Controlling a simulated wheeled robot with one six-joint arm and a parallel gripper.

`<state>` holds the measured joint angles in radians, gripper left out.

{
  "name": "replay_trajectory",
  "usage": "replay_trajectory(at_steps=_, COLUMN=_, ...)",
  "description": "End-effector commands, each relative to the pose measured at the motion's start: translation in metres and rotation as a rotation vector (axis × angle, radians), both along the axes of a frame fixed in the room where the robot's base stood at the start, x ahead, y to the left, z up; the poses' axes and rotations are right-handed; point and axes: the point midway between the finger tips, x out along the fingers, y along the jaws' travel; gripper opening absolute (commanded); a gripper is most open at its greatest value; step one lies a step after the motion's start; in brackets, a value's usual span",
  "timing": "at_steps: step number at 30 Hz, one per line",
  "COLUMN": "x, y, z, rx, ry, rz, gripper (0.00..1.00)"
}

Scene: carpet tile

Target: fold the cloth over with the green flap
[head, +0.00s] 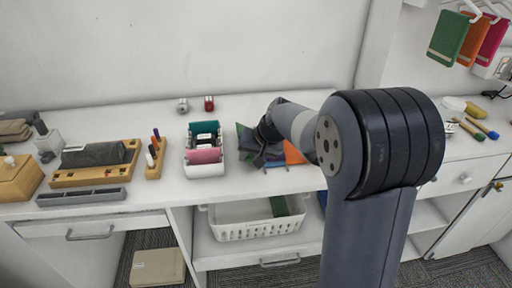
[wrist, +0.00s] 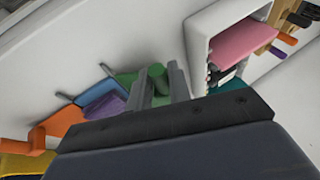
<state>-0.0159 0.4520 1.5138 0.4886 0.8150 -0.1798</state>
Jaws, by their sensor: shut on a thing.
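The cloth lies on the white worktop, with coloured flaps spread around it. In the wrist view I see its green flap (wrist: 156,74), blue flap (wrist: 92,93), purple flap (wrist: 105,106) and orange flap (wrist: 62,119). My gripper (wrist: 160,85) is shut on the green flap, which shows bunched between the two fingers. In the head view the green flap (head: 240,130) shows left of my gripper (head: 257,154), and the orange flap (head: 294,153) shows right of it. My gripper and arm hide much of the cloth.
A white holder (head: 205,169) with pink and teal rolled cloths stands close to the left of my gripper. A wooden pen stand (head: 154,164) is further left. A white basket (head: 255,229) sits on the shelf below. The worktop behind the cloth is largely clear.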

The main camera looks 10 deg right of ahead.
Motion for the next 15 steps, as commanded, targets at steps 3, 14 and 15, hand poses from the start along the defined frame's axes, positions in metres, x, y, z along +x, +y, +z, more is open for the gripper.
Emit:
replay_trajectory(at_steps=3, x=0.003, y=0.009, z=0.005, rx=-0.094, ry=-0.019, rz=0.007, gripper=0.0)
replay_trajectory(at_steps=14, x=0.003, y=0.022, z=-0.015, rx=-0.196, ry=-0.015, rz=0.001, gripper=0.0)
replay_trajectory(at_steps=15, x=0.003, y=0.023, z=-0.017, rx=-0.196, ry=-0.015, rz=0.001, gripper=0.0)
